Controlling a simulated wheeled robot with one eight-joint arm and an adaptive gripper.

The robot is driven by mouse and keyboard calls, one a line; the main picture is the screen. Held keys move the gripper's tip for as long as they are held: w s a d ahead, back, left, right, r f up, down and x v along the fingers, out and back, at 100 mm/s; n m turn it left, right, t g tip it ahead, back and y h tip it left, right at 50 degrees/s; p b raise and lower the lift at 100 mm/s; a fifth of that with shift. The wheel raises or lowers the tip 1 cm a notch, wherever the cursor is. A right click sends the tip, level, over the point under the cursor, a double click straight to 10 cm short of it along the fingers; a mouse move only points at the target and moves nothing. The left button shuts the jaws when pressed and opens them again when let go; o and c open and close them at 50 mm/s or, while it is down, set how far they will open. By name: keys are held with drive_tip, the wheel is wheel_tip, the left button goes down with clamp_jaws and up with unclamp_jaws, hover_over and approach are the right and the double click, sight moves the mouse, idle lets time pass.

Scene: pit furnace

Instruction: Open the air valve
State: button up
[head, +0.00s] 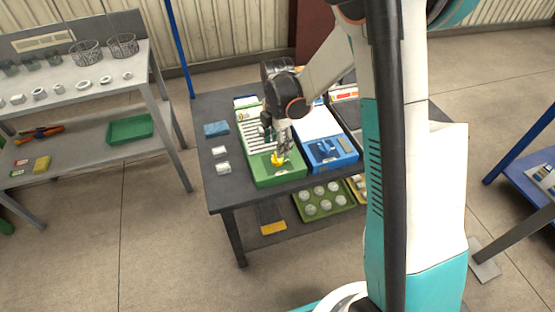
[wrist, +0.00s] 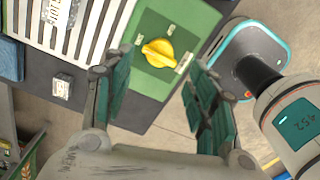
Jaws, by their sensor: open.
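The air valve is a yellow knob (wrist: 158,52) on the green panel (wrist: 148,86) of a furnace unit, with small labels beside it. The knob also shows in the head view (head: 277,160), at the front end of the green unit (head: 282,177). My gripper (wrist: 150,85) is open, its two green-padded fingers apart. In the wrist view the knob appears between and beyond the fingertips, with nothing held. In the head view my gripper (head: 281,150) is over the front of the green unit, right at the knob. Whether it touches the knob I cannot tell.
A blue unit (head: 331,163) stands close to the right of the green one on the dark table (head: 222,196). Small white blocks (head: 222,168) and a blue item (head: 216,128) lie to the left. A grey shelf table (head: 70,108) with wire baskets is at far left.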

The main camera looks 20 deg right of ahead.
sight(277, 160)
wheel_tip(277, 160, down, 7)
drive_tip(key=shift+r+b, duration=0.1)
drive_tip(key=shift+b, duration=1)
drive_tip(key=c, duration=0.8)
